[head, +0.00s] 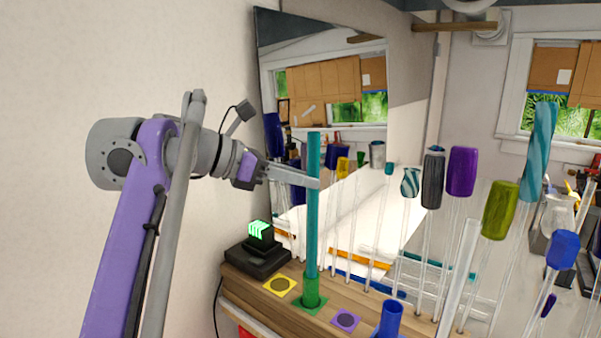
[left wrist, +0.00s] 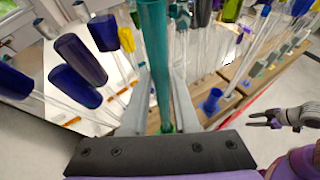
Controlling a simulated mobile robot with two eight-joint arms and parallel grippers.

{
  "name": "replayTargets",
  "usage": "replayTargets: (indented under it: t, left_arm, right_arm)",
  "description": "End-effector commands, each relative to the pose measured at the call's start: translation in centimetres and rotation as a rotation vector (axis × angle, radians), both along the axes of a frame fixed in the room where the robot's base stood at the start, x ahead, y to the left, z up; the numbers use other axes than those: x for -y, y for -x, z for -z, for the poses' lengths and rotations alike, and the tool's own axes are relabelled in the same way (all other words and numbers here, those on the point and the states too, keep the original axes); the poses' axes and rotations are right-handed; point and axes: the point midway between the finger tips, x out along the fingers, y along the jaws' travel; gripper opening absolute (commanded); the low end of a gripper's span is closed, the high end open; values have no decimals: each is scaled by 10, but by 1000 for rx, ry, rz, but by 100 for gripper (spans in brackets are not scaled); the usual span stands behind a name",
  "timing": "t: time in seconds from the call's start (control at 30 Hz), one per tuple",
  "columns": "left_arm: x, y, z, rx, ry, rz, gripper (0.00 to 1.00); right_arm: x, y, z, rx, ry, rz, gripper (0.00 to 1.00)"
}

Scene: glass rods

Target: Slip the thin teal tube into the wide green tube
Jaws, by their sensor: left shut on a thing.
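The thin teal tube (head: 313,225) stands upright in the head view. My left gripper (head: 312,182) is shut on it near its upper part; the tube also rises between the fingers in the left wrist view (left wrist: 154,50). The wide green tube (head: 311,291) stands on a green square at the wooden ledge. The teal tube's lower end meets the green tube's mouth and looks in line with it; how deep it sits inside, I cannot tell. My right gripper (left wrist: 256,119) shows at the right of the left wrist view, empty, fingers apart, away from the tubes.
A wooden ledge (head: 265,305) carries a yellow square (head: 281,286), a purple square (head: 346,320) and a blue tube (head: 389,318). A black box with a green display (head: 260,237) stands left. Several coloured pieces on clear rods crowd the right. A mirror stands behind.

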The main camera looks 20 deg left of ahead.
Motion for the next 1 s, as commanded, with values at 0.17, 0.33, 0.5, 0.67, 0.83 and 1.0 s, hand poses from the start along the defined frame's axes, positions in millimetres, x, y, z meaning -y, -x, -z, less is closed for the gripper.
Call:
replayTargets:
  t: [0.17,0.33,0.5,0.67,0.83,1.0]
  left_arm:
    - [0,0,17,-2,0,1,0]
    - [0,0,31,-2,0,1,0]
    - [0,0,44,-1,-1,1,0]
    - [0,0,56,-1,-1,1,0]
    - [0,0,65,-1,-1,0,0]
    - [0,0,69,0,0,0,0]
  right_arm:
    - [0,5,13,-10,0,0,50]
    - [0,9,22,-17,0,0,50]
    - [0,12,31,-23,0,0,50]
    - [0,15,40,-28,0,0,50]
    - [0,17,45,-32,0,0,50]
    - [0,18,48,-33,0,0,50]
